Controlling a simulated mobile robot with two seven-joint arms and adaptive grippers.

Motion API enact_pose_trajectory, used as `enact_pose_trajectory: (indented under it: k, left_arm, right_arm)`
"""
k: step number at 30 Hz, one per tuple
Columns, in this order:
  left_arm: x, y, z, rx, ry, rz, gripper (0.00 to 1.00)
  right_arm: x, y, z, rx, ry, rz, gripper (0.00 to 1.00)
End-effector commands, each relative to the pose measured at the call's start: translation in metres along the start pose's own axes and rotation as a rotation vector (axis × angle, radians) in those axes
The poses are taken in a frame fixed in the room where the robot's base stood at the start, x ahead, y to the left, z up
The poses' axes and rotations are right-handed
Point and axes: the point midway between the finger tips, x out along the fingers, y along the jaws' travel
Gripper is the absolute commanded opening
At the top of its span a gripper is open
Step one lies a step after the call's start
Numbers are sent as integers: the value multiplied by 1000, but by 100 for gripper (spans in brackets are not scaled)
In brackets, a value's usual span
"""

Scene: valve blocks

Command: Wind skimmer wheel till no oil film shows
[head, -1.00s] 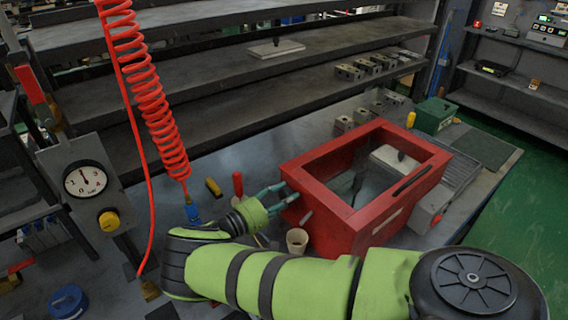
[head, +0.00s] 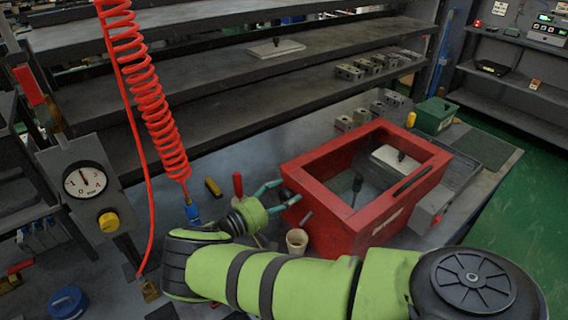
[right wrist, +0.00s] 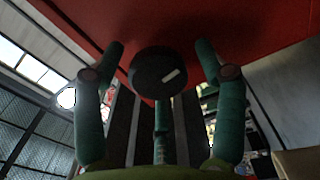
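The red tank (head: 345,235) stands on the bench, open at the top, with a dark rod (head: 357,188) and a pale block with a black peg (head: 397,158) seen inside its frame. I cannot tell whether an oil film lies in it. In the right wrist view a dark round wheel (right wrist: 158,73) with a pale mark sits against the red tank wall (right wrist: 235,35). My right gripper (head: 287,195) is at the tank's left side. Its teal fingers (right wrist: 162,62) stand spread on both sides of the wheel with gaps, open. The wheel is not clear in the head view. My left gripper is out of view.
A small cup (head: 297,241) stands close in front of the tank. A red coiled hose (head: 150,90) hangs at left, near a gauge panel (head: 87,185). Grey valve blocks (head: 362,117) and a green box (head: 434,115) stand behind the tank.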

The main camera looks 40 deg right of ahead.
Motion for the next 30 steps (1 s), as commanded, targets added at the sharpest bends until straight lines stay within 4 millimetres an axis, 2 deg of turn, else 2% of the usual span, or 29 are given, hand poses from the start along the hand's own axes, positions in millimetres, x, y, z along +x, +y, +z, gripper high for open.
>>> enact_pose_trajectory:
  k: [8,21,30]
  left_arm:
    - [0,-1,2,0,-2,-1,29]
    - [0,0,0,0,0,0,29]
    - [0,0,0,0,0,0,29]
  right_arm:
    - [-5,0,0,-1,-1,-1,72]
    - [-66,-1,-1,0,0,-2,72]
    - [-75,0,-1,0,0,1,72]
